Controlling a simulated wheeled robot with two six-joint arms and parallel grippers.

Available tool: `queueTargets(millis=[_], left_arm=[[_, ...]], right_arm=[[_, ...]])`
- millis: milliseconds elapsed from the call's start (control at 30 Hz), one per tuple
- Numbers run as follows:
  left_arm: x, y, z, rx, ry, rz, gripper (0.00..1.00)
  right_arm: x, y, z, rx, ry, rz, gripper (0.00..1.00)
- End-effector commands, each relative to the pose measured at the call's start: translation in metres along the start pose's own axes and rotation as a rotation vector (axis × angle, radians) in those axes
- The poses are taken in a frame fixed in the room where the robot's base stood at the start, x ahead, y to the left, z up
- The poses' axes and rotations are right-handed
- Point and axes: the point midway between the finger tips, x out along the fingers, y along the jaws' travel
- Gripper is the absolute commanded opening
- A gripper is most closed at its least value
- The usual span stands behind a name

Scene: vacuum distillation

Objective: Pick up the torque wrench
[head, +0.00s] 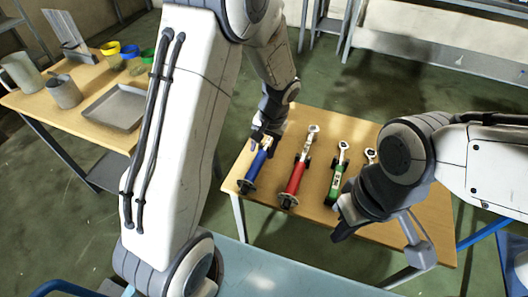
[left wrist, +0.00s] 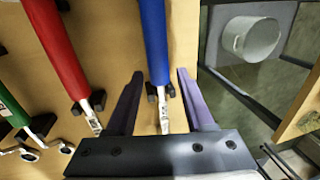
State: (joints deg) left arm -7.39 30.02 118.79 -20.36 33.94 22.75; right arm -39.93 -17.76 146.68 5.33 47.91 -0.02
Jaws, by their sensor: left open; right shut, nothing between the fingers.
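Several wrenches lie side by side on the wooden table. They include a blue-handled one (head: 254,170), a red-handled one (head: 296,176) and a green-handled one (head: 335,184). I cannot tell by markings which is the torque wrench. My left gripper (head: 264,139) is open over the metal end of the blue-handled wrench. In the left wrist view its fingers (left wrist: 160,76) lie either side of the blue handle (left wrist: 153,35); whether they reach down around it is unclear. The red handle (left wrist: 58,48) is left of them. My right gripper (head: 342,230) is shut and empty over the table's near side.
Another wrench head (head: 371,155) shows partly behind my right arm. Dark rests support the wrenches. A second table at left holds a grey tray (head: 114,107), a grey mug (head: 64,91) and colored containers. A grey shelf unit (head: 440,55) stands at the back.

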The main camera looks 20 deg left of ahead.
Motion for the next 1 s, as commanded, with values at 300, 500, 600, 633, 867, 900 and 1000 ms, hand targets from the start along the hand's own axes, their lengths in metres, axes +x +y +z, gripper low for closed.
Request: queueTargets(millis=[300, 500, 600, 633, 867, 900, 1000], left_arm=[[0.041, 0.002, -0.006, 0.0, -0.005, 0.0, 0.53], [0.053, 0.003, -0.006, 0.001, 0.0, 0.002, 0.53], [0.053, 0.003, -0.006, 0.001, 0.0, 0.002, 0.53], [0.053, 0.003, -0.006, 0.001, 0.0, 0.002, 0.53], [0.053, 0.003, -0.006, 0.001, 0.0, 0.002, 0.0], [0.053, 0.003, -0.006, 0.001, -0.001, 0.002, 0.0], [0.053, 0.003, -0.006, 0.001, -0.001, 0.002, 0.0]], right_arm=[[-0.001, 0.0, 0.0, 0.0, 0.0, 0.0, 0.0], [0.0, 0.0, 0.0, 0.0, 0.0, 0.0, 0.0], [-0.001, 0.0, 0.0, 0.0, 0.0, 0.0, 0.0], [-0.001, 0.0, 0.0, 0.0, 0.0, 0.0, 0.0], [0.0, 0.0, 0.0, 0.0, 0.0, 0.0, 0.0], [0.0, 0.0, 0.0, 0.0, 0.0, 0.0, 0.0], [0.0, 0.0, 0.0, 0.0, 0.0, 0.0, 0.0]])
